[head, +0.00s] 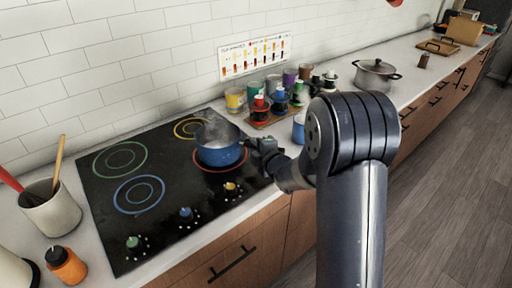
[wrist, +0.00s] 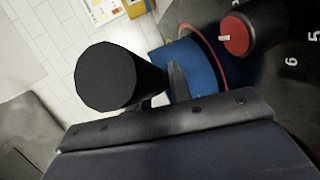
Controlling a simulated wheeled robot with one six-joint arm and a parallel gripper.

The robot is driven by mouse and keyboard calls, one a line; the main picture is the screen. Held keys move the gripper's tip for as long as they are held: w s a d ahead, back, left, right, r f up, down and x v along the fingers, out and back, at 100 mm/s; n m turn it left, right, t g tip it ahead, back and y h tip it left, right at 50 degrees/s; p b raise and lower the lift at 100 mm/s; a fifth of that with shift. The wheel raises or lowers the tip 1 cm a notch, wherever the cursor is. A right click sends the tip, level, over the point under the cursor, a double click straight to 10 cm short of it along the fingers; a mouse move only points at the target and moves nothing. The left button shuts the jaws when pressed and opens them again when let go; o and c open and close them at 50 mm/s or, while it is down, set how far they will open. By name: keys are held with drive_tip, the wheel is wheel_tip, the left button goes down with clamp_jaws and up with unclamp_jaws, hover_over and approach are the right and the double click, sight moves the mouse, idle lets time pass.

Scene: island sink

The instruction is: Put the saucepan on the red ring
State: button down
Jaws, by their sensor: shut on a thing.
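The blue saucepan (head: 219,155) is upright over the red ring (head: 213,171) at the right of the black cooktop. The ring's left and front arc shows around the pan's base; the pan hides the rest. Whether the base touches the glass is hard to tell. My gripper (head: 264,148) is at the pan's right side, shut on its dark handle. In the wrist view the black handle (wrist: 115,78) shows large, with a gripper finger (wrist: 177,84) beside it, the blue pan wall (wrist: 200,75) behind and a red arc (wrist: 215,50) beyond.
The cooktop (head: 165,185) also has yellow, green and blue rings, all bare, and knobs along its front. A board with colored bottles (head: 270,112) and several cups stand behind right. A grey lidded pot (head: 376,75) is farther right. A utensil crock (head: 50,208) stands left.

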drive_tip(key=c, duration=1.5)
unclamp_jaws()
drive_tip(key=shift+r, duration=0.1)
drive_tip(key=o, duration=0.3)
drive_tip(key=shift+f, duration=0.2)
drive_tip(key=b+v, duration=0.2)
drive_tip(key=v, duration=0.9)
drive_tip(key=shift+w, duration=0.1)
drive_tip(key=p+x, duration=0.2)
drive_tip(key=x, duration=0.8)
drive_tip(key=shift+w+a, duration=0.15)
drive_tip(key=shift+w, duration=0.1)
drive_tip(key=shift+w+r, duration=0.1)
drive_tip(key=shift+p, duration=0.3)
